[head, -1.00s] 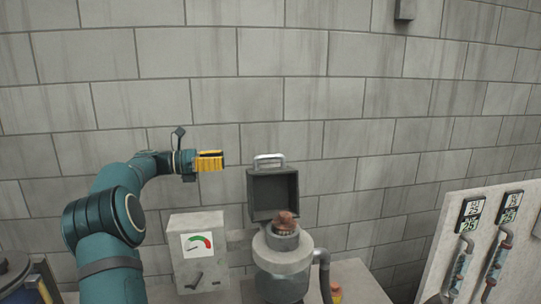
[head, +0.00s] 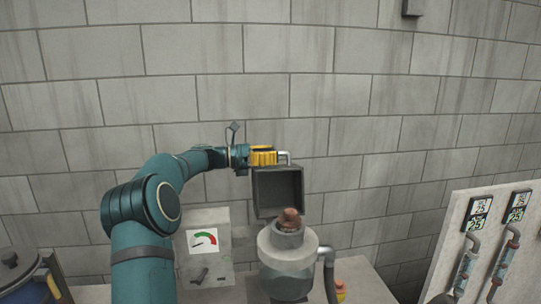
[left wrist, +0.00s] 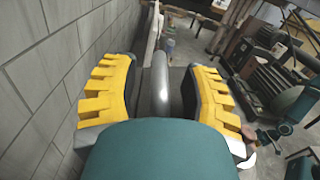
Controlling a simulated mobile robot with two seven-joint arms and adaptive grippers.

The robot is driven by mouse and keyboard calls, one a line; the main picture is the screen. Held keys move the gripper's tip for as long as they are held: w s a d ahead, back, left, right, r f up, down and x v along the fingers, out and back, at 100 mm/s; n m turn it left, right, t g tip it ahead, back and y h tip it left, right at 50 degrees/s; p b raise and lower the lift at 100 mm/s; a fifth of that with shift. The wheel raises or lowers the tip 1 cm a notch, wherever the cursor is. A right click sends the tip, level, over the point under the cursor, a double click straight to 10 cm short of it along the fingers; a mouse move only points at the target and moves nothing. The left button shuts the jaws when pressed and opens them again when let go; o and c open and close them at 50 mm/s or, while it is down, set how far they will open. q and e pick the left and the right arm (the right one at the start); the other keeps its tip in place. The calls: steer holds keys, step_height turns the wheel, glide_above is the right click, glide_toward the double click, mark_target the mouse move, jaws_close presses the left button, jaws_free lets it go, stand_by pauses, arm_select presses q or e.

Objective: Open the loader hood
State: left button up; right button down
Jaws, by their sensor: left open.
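The loader hood (head: 278,191) is a dark square lid. It stands upright, raised at the back of the loader (head: 285,246), whose top opening shows a brown lump (head: 289,221). A pale metal handle (head: 286,154) sits on the hood's upper edge. My left gripper (head: 266,157), with yellow fingers, is at that handle and covers its left part. In the left wrist view, the fingers (left wrist: 158,72) are apart, with a grey bar (left wrist: 161,85), seemingly the handle, between them. Gaps show on both sides of the bar. My right gripper is not in view.
A grey box with a dial (head: 203,241) stands left of the loader. A pipe (head: 328,270) runs down its right side. A white panel with meters and tubes (head: 490,235) stands at the right. The block wall is close behind the hood.

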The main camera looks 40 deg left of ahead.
mark_target(274, 169)
arm_select(q)
jaws_close()
steer(key=s+d+m+b, duration=0.1)
steer(key=s+d+r+m+b, duration=0.1)
steer(key=d+b, duration=0.1)
steer(key=s+d+r+m+b, duration=0.1)
steer(key=shift+s+d+m, duration=0.2)
steer(key=shift+s+m, duration=0.05)
steer(key=shift+m, duration=0.05)
steer(key=shift+s+d+r, duration=0.15)
steer(key=shift+r, duration=0.05)
jaws_free()
